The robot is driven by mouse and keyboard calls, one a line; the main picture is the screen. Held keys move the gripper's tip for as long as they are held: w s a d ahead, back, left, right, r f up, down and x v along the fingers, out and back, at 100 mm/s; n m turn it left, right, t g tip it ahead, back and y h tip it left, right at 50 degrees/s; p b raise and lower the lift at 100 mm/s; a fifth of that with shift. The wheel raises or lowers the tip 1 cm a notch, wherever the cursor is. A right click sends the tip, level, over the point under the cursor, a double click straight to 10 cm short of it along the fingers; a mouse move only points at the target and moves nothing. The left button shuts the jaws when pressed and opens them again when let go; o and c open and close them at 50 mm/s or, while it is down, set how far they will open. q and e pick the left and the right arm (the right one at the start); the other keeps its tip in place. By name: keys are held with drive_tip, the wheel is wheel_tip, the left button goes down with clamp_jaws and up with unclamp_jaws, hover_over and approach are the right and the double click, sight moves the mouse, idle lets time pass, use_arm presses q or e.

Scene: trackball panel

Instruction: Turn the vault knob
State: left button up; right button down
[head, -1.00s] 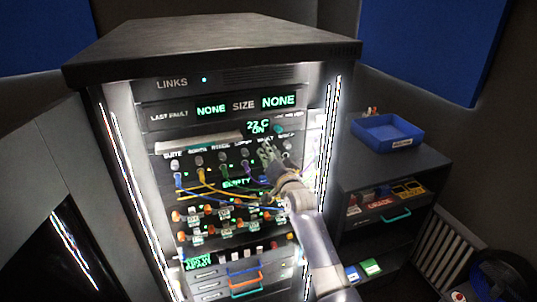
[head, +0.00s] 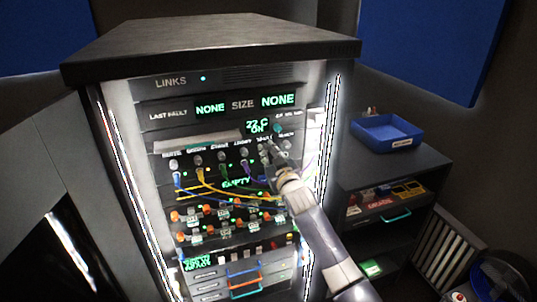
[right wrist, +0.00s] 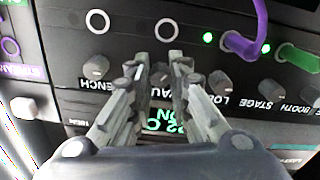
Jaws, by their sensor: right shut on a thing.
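The vault knob (right wrist: 160,74) is a small grey knob above an upside-down label reading "VAU…" in the right wrist view. In the head view it sits in the upper knob row of the lit rack, under the "22 C ON" display (head: 257,127), mostly hidden by my fingers. My right gripper (right wrist: 160,68) is shut on the vault knob, one finger on each side of it. In the head view the right gripper (head: 268,152) reaches the panel from the lower right. My left gripper is in neither view.
Neighbouring knobs stand close on both sides: the bench knob (right wrist: 95,67) and the lobby knob (right wrist: 219,81). Coloured cables, such as a purple cable (right wrist: 258,35), hang from sockets below the knob row. A blue tray (head: 386,133) sits on a cabinet to the right.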

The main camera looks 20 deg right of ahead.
drive_tip(key=n, duration=0.6)
drive_tip(key=shift+d, duration=0.1)
drive_tip(key=shift+n, duration=0.4)
drive_tip(key=c, duration=1.5)
unclamp_jaws()
drive_tip(key=shift+s, duration=0.5)
drive_tip(key=s, duration=1.1)
drive_tip(key=shift+d, duration=0.2)
